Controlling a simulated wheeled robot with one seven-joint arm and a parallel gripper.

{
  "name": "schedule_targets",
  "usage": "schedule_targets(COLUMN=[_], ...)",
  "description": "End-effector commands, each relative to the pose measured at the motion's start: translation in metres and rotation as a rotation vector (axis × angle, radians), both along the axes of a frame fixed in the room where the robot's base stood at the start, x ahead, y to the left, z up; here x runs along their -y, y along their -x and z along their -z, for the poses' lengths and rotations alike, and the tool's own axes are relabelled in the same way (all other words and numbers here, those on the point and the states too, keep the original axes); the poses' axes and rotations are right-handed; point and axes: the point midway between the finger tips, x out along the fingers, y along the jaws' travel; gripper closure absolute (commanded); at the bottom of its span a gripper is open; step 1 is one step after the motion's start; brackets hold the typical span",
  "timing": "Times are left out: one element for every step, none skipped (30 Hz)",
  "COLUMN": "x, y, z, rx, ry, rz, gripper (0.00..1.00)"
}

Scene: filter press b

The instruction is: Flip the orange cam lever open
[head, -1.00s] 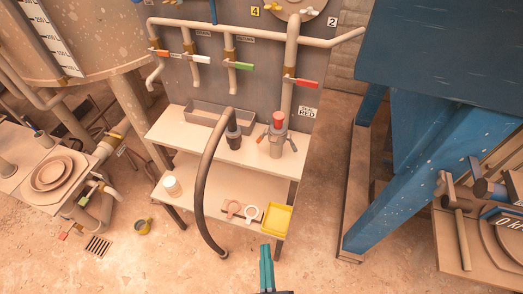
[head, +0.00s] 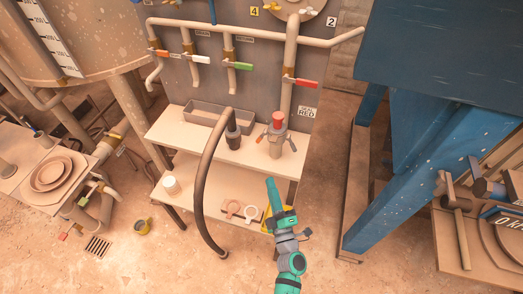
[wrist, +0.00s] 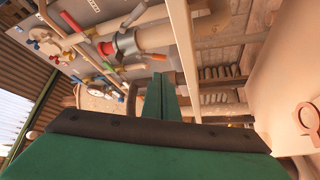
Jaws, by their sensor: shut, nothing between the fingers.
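A grey metal coupling (head: 276,148) with a red top stands upright at the right end of the upper bench shelf in the head view. A small orange lever (head: 261,138) sticks out on its left side, and a darker lever sticks out on its right. My teal gripper (head: 270,181) is shut and empty, with its fingers pointing up in the picture. It appears below the coupling in the head view, apart from it.
A black hose (head: 205,180) arches from a dark cup (head: 233,140) left of the coupling to the floor. Pipes with coloured valve handles run above. A blue frame (head: 400,190) stands right.

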Motion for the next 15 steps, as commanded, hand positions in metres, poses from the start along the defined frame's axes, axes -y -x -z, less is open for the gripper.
schedule_targets(x=[0.000,0.000,0.001,0.001,0.001,0.000,0.000,-0.001,-0.002,-0.003,-0.004,-0.005,-0.007,-0.008,-0.009], y=[0.000,0.000,0.000,0.000,0.000,-0.002,-0.003,-0.005,-0.008,-0.012,-0.016,-0.021,-0.026,-0.031,-0.038], z=[0.000,0.000,0.000,0.000,0.000,-0.001,-0.001,-0.002,-0.003,-0.004,-0.005,-0.006,-0.008,-0.009,-0.011], rx=[0.000,0.000,0.000,0.000,0.000,0.000,0.000,0.000,0.001,0.002,0.002,0.003,0.002,0.002,0.002], ry=[0.000,0.000,-0.002,-0.002,-0.002,-0.002,-0.002,-0.002,-0.002,-0.002,-0.003,-0.003,-0.001,-0.001,-0.002], rz=[0.001,0.001,0.002,0.002,0.002,0.002,0.002,0.002,0.001,0.000,0.001,0.000,-0.001,-0.001,-0.002], gripper=[1.00,1.00,1.00,1.00,1.00,1.00,1.00,1.00,1.00,1.00,1.00,1.00,1.00,1.00,1.00])
